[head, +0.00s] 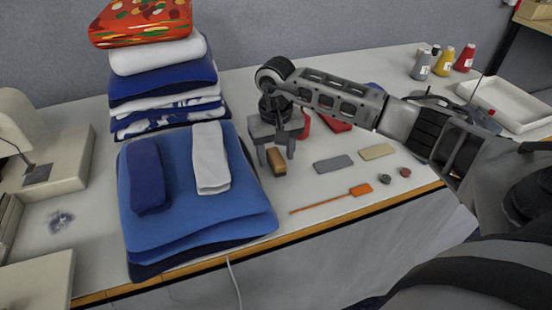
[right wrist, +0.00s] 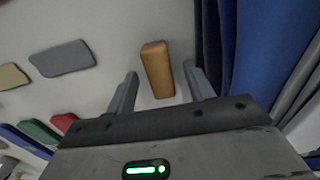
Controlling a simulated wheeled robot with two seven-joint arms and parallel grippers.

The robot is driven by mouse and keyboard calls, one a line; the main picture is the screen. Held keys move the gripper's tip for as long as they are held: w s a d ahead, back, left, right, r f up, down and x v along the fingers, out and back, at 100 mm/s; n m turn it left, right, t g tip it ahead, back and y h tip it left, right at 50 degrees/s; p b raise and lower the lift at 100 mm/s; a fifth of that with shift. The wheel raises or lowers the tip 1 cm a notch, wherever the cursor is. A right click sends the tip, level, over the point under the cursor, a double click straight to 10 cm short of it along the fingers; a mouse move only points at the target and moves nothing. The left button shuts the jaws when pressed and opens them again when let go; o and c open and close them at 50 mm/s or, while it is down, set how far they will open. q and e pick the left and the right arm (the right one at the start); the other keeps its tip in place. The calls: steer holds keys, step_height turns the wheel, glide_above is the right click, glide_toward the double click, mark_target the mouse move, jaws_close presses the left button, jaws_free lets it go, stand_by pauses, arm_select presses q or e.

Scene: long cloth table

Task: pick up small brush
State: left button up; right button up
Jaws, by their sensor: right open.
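A small brown block-like piece, which looks like the small brush (head: 277,162), lies on the table just right of the blue folded stack. It also shows in the right wrist view as the small brush (right wrist: 157,68); no bristles can be seen. My right gripper (head: 276,154) points down over it, open. In the right wrist view the two fingers (right wrist: 160,76) stand on either side of its near end, with gaps, the right gap small. My left gripper is not in view.
Blue folded cloths (head: 200,215) stand close left of the gripper. A grey block (head: 333,164), a tan block (head: 377,152) and an orange long-handled tool (head: 360,189) lie to the right. A white tray (head: 510,108) and thread cones (head: 443,62) are further right.

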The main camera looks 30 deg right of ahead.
steer(key=shift+f, duration=0.85)
steer(key=c, duration=1.1)
steer(key=shift+r, duration=0.1)
steer(key=shift+r, duration=0.6)
steer(key=s+a+r, duration=0.2)
steer(key=a+r, duration=0.2)
steer(key=s+a+r+b, duration=0.1)
steer(key=s+a+r, duration=0.2)
steer(key=a, duration=0.1)
steer(key=s+a+r+b, duration=0.1)
steer(key=s+a+r, duration=0.1)
steer(key=a+r, duration=0.2)
steer(key=shift+s+r, duration=0.15)
steer(key=shift+r, duration=0.2)
